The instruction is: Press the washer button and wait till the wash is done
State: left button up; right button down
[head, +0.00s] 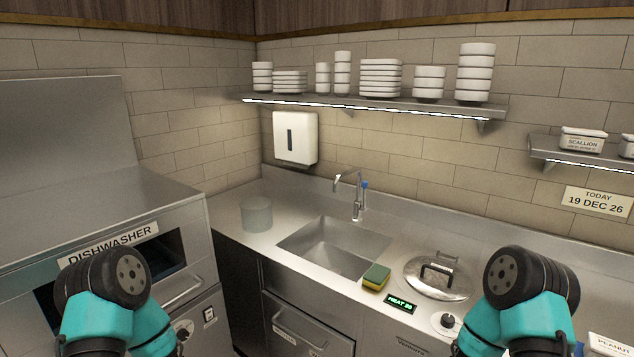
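The steel dishwasher (185,215) stands at the left, with a "DISHWASHER" label (108,243) on its front. A dark opening (168,262) shows below the label, and a bar handle (185,292) sits at its lower right. On the lower front panel are a small dark switch or button (209,315) in a light frame and a round dial (184,330), partly hidden by my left arm. I cannot tell which of these is the washer button. My arms show only as teal and black links at the lower left and lower right; neither gripper is in view.
A steel counter holds a sink (335,247) with a tap (358,195), a grey pot (257,215), a sponge (376,277), a lidded round well (438,278) and a green "HEAT" display (401,304). White dishes (380,78) stack on the wall shelf (390,104).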

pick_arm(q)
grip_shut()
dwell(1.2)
